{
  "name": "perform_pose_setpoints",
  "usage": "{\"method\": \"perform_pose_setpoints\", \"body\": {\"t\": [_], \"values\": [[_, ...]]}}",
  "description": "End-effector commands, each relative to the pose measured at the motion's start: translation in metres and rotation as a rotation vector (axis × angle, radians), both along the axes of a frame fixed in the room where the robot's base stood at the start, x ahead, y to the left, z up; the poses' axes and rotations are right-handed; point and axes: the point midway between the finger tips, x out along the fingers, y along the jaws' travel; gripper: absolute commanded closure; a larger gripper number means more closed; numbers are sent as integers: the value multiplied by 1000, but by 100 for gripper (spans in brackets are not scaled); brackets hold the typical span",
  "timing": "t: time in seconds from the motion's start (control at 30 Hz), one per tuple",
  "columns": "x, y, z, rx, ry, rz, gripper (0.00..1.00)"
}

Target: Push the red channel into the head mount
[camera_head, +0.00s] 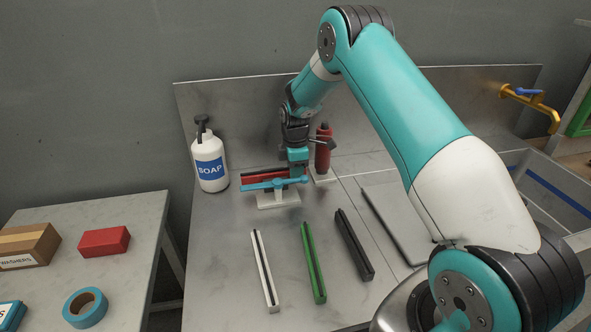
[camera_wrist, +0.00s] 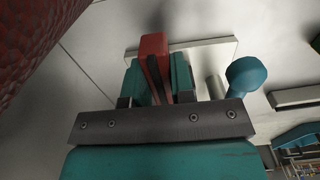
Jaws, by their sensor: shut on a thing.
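The red channel (camera_head: 262,177) is a short red bar with a dark groove. It lies level behind the blue lever (camera_head: 272,185) of a fixture with a white base (camera_head: 278,200), which I take for the head mount. My gripper (camera_head: 297,176) is at the channel's right end, pointing down. In the wrist view, the red channel (camera_wrist: 154,50) sits between the teal fingers of my gripper (camera_wrist: 155,82), with the white base (camera_wrist: 213,52) behind it and a blue knob (camera_wrist: 248,74) to the right. I cannot tell how deep the channel sits in the mount.
A red cylinder (camera_head: 323,150) on its own white base stands close right of my gripper. A soap bottle (camera_head: 210,163) stands to the left. White (camera_head: 264,270), green (camera_head: 313,264) and black (camera_head: 354,245) channels lie in front. Metal walls are behind and a sink (camera_head: 560,195) is at the right.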

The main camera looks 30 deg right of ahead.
Motion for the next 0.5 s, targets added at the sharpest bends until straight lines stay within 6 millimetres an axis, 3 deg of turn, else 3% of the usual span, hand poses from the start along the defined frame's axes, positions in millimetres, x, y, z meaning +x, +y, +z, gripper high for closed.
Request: {"method": "perform_pose_setpoints", "body": {"t": [0.5], "values": [[0,0,-3,0,0,0,96]]}}
